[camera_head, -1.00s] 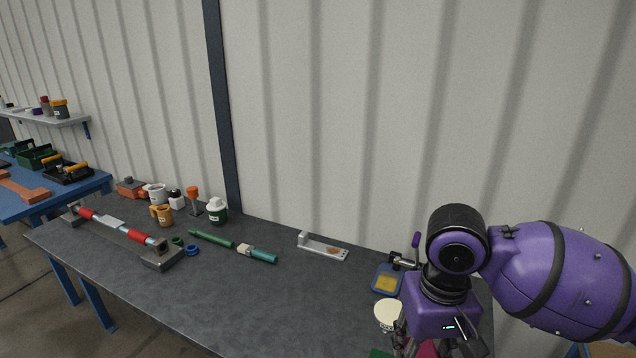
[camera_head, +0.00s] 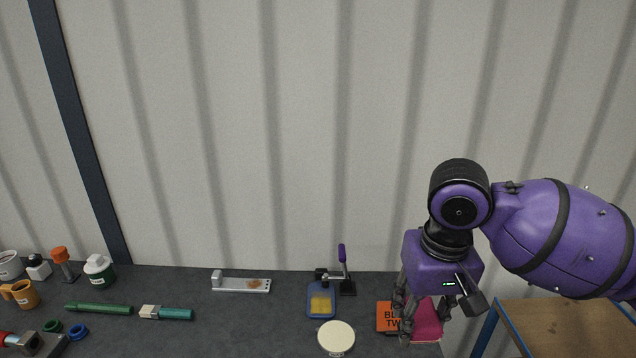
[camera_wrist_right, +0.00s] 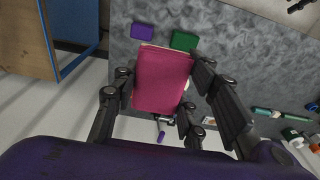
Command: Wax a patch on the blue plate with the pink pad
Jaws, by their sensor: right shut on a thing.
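The pink pad (camera_head: 428,318) is in my right gripper (camera_head: 418,316) at the right end of the grey bench. In the right wrist view the pad (camera_wrist_right: 162,82) sits between the fingers of the gripper (camera_wrist_right: 166,76), which are shut on it. The blue plate (camera_head: 313,312) lies on the bench to the left of the gripper, with a yellow patch (camera_head: 320,302) on it. A clamp with a purple handle (camera_head: 342,256) stands at the plate's back right. The pad is apart from the plate. My left gripper is out of view.
Purple (camera_wrist_right: 143,32) and green (camera_wrist_right: 184,41) blocks show in the wrist view. A metal bracket (camera_head: 228,285) lies further left. A wood-topped table (camera_head: 560,325) stands right.

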